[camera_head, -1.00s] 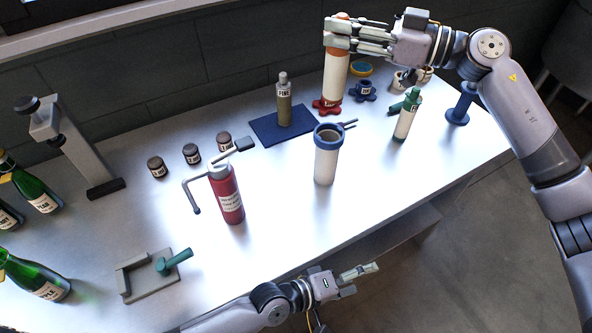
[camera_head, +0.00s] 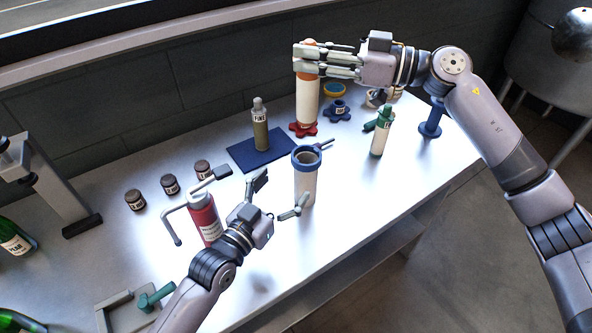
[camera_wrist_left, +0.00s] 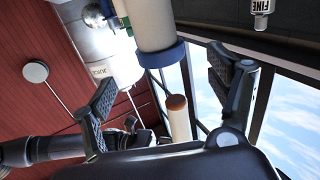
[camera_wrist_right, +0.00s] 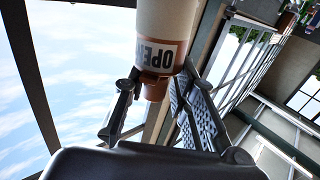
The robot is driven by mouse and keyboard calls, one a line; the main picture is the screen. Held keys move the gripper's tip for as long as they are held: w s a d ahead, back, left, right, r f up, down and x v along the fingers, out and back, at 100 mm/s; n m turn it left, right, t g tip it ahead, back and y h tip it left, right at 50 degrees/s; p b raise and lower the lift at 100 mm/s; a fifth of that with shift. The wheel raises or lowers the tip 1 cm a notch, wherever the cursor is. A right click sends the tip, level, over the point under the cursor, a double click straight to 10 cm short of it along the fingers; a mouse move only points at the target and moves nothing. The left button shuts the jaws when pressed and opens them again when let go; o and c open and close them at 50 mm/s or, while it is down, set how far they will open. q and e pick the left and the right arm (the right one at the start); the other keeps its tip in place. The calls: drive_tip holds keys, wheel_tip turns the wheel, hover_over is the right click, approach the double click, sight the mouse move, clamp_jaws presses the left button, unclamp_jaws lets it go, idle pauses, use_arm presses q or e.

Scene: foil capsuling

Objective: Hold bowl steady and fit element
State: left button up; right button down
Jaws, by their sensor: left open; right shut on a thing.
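The bowl, a white cylinder with a blue rim (camera_head: 305,180), stands upright and open-topped on the bench. It fills the upper middle of the left wrist view (camera_wrist_left: 155,25). My left gripper (camera_head: 280,197) is open, its fingers spread close to the bowl's left side; I cannot tell whether they touch it. My right gripper (camera_head: 300,61) is shut on the upper part of a tall white element with an orange top (camera_head: 307,100).
A red bottle (camera_head: 204,216) with a bent grey handle stands beside my left arm. A FINE-labelled bottle (camera_head: 261,135) stands on a blue mat (camera_head: 240,153) behind. A green-topped white bottle (camera_head: 379,140) and a blue stand (camera_head: 431,125) are to the right. The bench front right is clear.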

sight(299, 169)
use_arm(q)
drive_tip(key=x, duration=0.9)
drive_tip(key=shift+w+d+f, duration=0.1)
drive_tip(key=shift+w+d, duration=0.15)
use_arm(e)
drive_tip(key=shift+w, duration=0.1)
use_arm(q)
drive_tip(key=shift+c, duration=0.5)
drive_tip(key=c, duration=1.4)
